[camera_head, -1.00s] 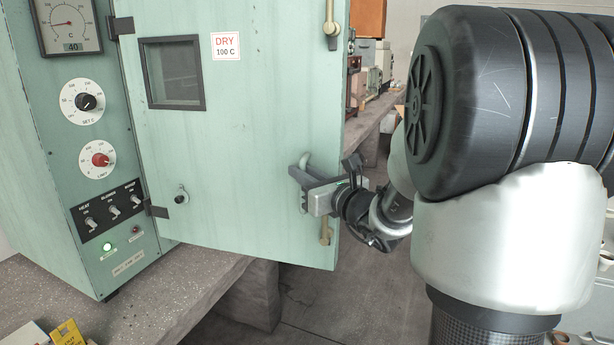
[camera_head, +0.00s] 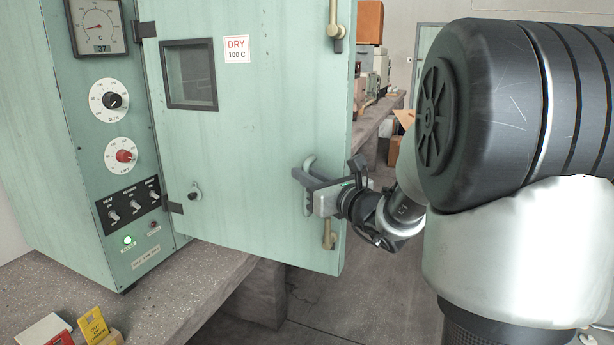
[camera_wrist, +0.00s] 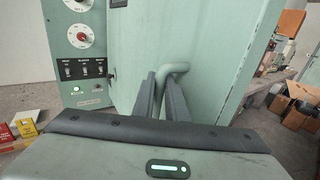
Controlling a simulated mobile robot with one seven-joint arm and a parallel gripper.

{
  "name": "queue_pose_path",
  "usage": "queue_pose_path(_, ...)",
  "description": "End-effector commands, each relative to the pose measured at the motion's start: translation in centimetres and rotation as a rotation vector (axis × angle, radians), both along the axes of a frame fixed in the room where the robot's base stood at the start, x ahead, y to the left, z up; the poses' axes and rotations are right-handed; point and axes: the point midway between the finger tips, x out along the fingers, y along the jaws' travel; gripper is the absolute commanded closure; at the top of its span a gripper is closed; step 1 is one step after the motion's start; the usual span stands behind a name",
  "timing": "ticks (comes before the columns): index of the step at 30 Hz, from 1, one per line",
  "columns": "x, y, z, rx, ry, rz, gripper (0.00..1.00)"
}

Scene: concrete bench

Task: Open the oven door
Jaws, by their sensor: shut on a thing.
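The green oven door (camera_head: 255,130) stands swung out from the oven body (camera_head: 60,150), hinged beside the control panel. It has a small dark window (camera_head: 189,75) and a "DRY 100 C" label. My gripper (camera_head: 306,184) is shut on the door handle (camera_head: 308,166), a grey-green bar near the door's free edge. In the wrist view the two fingers lie on either side of the handle (camera_wrist: 176,68), whose curved top shows above them. The lower part of the handle is hidden by the fingers. Brass latches (camera_head: 329,235) sit on the door's free edge.
The oven stands on a concrete bench (camera_head: 170,295). Cardboard boxes (camera_wrist: 295,105) and equipment are behind the door at right. Floor below the door is clear.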

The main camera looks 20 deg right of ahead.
Motion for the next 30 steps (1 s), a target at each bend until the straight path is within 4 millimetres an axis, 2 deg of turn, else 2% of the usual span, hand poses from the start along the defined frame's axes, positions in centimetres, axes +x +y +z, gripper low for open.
queue_pose_path(7,0.0,0.1,0.1,-0.001,-0.002,0.003,1.00)
queue_pose_path(8,0.0,0.1,0.1,-0.002,-0.003,0.002,0.84)
queue_pose_path(11,0.0,0.1,0.1,-0.001,-0.002,0.002,0.69)
queue_pose_path(20,-0.3,-0.1,0.1,0.000,-0.001,-0.001,0.69)
queue_pose_path(25,-2.5,-0.8,0.1,0.000,-0.001,-0.002,0.69)
queue_pose_path(30,-6.4,-2.0,0.2,-0.001,-0.001,-0.005,0.69)
